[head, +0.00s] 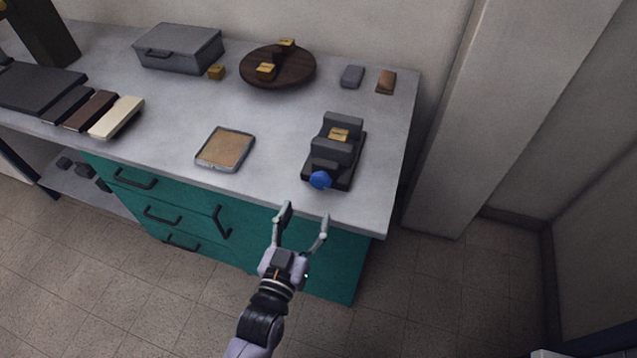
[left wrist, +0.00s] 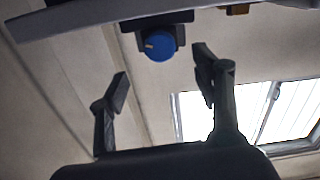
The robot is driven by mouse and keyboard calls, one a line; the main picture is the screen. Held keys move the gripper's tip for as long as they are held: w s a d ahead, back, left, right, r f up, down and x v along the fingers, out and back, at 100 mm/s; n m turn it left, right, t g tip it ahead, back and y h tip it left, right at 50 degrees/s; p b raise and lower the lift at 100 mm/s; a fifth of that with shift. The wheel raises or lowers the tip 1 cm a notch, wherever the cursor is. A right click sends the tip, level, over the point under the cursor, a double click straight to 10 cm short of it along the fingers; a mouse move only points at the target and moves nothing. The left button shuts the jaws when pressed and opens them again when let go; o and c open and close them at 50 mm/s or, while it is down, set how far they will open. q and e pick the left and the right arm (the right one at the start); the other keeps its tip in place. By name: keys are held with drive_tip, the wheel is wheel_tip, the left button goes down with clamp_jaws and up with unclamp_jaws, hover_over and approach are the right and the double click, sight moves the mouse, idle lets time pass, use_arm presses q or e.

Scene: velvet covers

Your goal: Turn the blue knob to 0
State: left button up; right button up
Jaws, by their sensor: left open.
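The blue knob (head: 320,180) is on the front of a dark stepped device (head: 338,150) near the right front edge of the table. In the left wrist view the blue knob (left wrist: 160,45) faces the camera with a pale pointer mark on its left part. No scale numbers can be read. My left gripper (head: 306,214) is open and empty, in front of the table edge and just short of the knob. In the left wrist view its two fingers (left wrist: 161,78) are spread, with the knob beyond them and between them. The right gripper is not in view.
The grey tabletop (head: 270,130) has a framed tan tray (head: 226,149) left of the device. A round dark board (head: 300,72), a grey case (head: 178,48) and small blocks stand farther back. Teal drawers (head: 180,215) are below. A wall pillar (head: 500,110) stands at the right.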

sight(319, 185)
use_arm(q)
drive_tip(key=x, duration=0.9)
drive_tip(key=shift+w+f, duration=0.1)
drive_tip(key=shift+c, duration=0.4)
drive_tip(key=shift+p, duration=0.3)
drive_tip(key=c, duration=1.1)
